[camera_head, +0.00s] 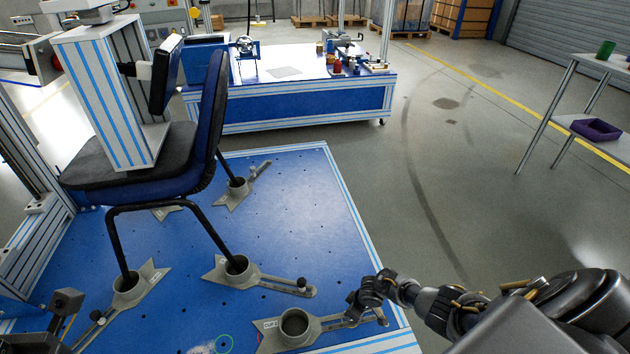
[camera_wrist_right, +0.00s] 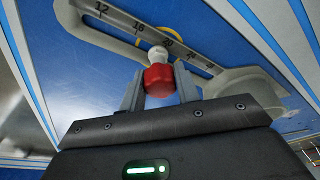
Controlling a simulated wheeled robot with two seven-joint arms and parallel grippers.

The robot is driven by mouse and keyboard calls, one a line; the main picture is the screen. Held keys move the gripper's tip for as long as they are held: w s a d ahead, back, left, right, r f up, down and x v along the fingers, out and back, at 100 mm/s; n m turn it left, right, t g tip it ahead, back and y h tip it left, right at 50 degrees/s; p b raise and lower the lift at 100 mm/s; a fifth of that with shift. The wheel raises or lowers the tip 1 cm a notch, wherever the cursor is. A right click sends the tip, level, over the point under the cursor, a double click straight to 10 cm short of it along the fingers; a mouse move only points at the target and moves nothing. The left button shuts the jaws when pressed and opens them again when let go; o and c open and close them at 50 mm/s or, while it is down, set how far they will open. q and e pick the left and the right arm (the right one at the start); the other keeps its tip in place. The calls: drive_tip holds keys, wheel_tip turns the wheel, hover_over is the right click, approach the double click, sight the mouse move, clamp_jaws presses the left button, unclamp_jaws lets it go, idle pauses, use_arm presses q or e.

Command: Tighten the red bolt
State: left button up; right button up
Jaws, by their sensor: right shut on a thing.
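The red bolt (camera_wrist_right: 158,79) shows in the right wrist view, with a pale round end at the slot of a grey slotted clamp arm (camera_wrist_right: 100,22) marked with numbers. My right gripper (camera_wrist_right: 160,92) is shut on the bolt, one finger on each side. In the head view my right gripper (camera_head: 368,296) is at the slotted arm of the front grey clamp (camera_head: 272,338), whose round cup is empty; it hides the bolt there. A dark part at the lower left (camera_head: 68,302) looks like my left gripper, with its fingers unclear.
A dark chair (camera_head: 130,190) stands on the blue platform (camera_head: 200,265), its visible legs in grey clamp cups. A striped column (camera_head: 105,95) rests on the seat. A blue workbench (camera_head: 290,108) stands behind. The floor to the right is clear up to a metal table (camera_head: 560,110).

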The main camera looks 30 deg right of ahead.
drive_tip(key=shift+a+r+m+p, duration=0.15)
drive_tip(key=shift+m+p, duration=0.4)
drive_tip(key=shift+m, duration=0.45)
drive_tip(key=shift+m+h, duration=0.4)
drive_tip(key=shift+m, duration=0.3)
drive_tip(key=shift+m+p, duration=0.7)
drive_tip(key=shift+m, duration=0.3)
drive_tip(key=shift+m+h, duration=0.5)
drive_tip(key=shift+m, duration=0.5)
drive_tip(key=o, duration=1)
drive_tip(key=shift+f, duration=0.2)
